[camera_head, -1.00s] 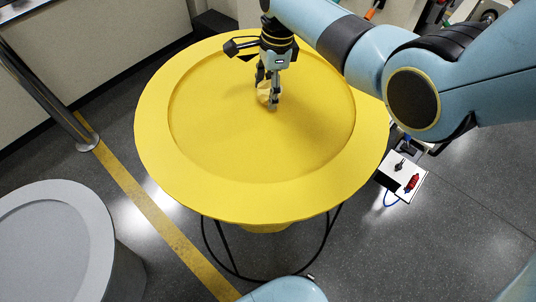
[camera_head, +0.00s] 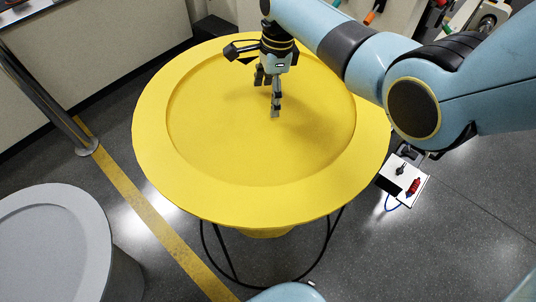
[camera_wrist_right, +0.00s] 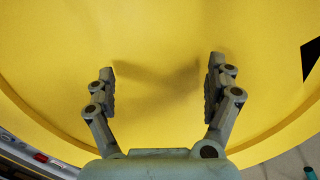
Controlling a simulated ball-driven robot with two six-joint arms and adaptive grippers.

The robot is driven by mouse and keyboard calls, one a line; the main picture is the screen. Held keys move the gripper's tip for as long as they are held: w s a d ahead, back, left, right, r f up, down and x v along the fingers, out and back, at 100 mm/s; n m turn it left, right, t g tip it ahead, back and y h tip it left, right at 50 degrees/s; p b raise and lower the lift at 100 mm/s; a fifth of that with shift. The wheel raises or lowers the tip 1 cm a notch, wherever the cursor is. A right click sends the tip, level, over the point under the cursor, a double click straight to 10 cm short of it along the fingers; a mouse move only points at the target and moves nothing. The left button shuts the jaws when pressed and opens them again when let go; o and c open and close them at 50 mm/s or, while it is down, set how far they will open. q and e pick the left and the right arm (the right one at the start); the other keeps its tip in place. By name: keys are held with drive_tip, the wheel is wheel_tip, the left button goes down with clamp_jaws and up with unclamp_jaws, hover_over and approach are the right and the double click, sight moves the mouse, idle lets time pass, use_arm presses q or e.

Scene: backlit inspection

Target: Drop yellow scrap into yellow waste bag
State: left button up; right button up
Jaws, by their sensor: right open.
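The yellow waste bag (camera_head: 152,145) is a wide round yellow shape with a broad rim and a shallow round hollow, held on a black wire stand. Its yellow surface also fills most of the right wrist view (camera_wrist_right: 160,25). My right gripper (camera_head: 267,97) points down over the far half of the hollow. In the right wrist view its two fingers (camera_wrist_right: 161,65) are spread wide with nothing between them, only yellow surface and a soft shadow beyond. The yellow scrap does not show in either view now. My left gripper does not show.
A grey round-topped bin (camera_head: 55,245) stands at lower left. A steel post (camera_head: 50,100) stands at left, beside a yellow floor stripe (camera_head: 140,200). A white box (camera_head: 402,182) with red and black parts is at right. Floor between the bins is clear.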

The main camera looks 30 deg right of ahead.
wheel_tip(320, 180, up, 11)
drive_tip(key=d, duration=0.1)
drive_tip(key=shift+s+d+r, duration=0.15)
drive_tip(key=shift+d, duration=0.05)
drive_tip(key=shift+s, duration=0.1)
idle(0.4)
